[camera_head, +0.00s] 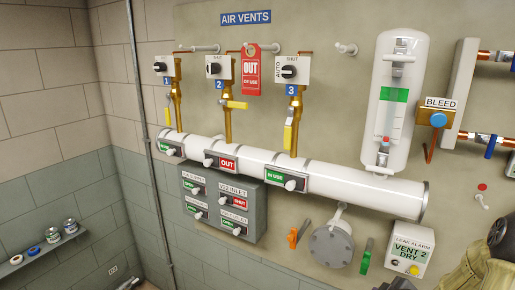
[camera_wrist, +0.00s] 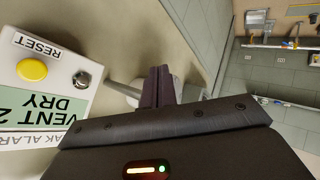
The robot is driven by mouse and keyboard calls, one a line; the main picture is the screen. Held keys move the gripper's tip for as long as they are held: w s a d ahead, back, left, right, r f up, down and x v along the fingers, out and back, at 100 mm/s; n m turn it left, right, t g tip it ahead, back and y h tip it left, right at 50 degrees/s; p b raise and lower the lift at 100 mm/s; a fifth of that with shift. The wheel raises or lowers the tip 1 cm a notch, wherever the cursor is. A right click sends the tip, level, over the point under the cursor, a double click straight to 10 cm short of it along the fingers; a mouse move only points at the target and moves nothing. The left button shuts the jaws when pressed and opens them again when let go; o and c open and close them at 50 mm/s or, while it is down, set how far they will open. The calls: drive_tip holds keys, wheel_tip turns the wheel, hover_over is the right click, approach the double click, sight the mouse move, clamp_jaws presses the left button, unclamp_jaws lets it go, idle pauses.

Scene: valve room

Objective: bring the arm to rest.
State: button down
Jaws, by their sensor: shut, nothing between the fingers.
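My gripper (camera_wrist: 158,84) shows in the wrist view as two dark fingers lying together, shut and empty. To its left in that view is the leak alarm box (camera_wrist: 98,76), seen upside down, with a yellow RESET button (camera_wrist: 32,69). In the head view the leak alarm box (camera_head: 408,257) reads "VENT 2 DRY" at the lower right of the wall panel. The gripper fingertips cannot be made out in the head view. I cannot tell whether the fingers touch anything.
A white pipe (camera_head: 340,184) crosses the panel under three numbered valves. A red OUT tag (camera_head: 251,72) hangs near valve 2. Orange (camera_head: 293,238) and green (camera_head: 366,257) handles flank a round flange (camera_head: 331,243). A shelf (camera_head: 40,255) with cans is at the lower left.

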drive_tip(key=s+a+r+m+g+b, duration=0.1)
drive_tip(key=s+a+r+m+g, duration=0.1)
drive_tip(key=s+a, duration=0.5)
drive_tip(key=s+a+r+m+g+h, duration=0.1)
drive_tip(key=s+a+r+m+g, duration=0.2)
drive_tip(key=a, duration=1)
drive_tip(key=s+m+g, duration=0.2)
drive_tip(key=s+m, duration=0.2)
drive_tip(key=s, duration=0.1)
drive_tip(key=shift+a+g+b, duration=0.25)
drive_tip(key=shift+g+b, duration=0.05)
drive_tip(key=shift+b, duration=0.05)
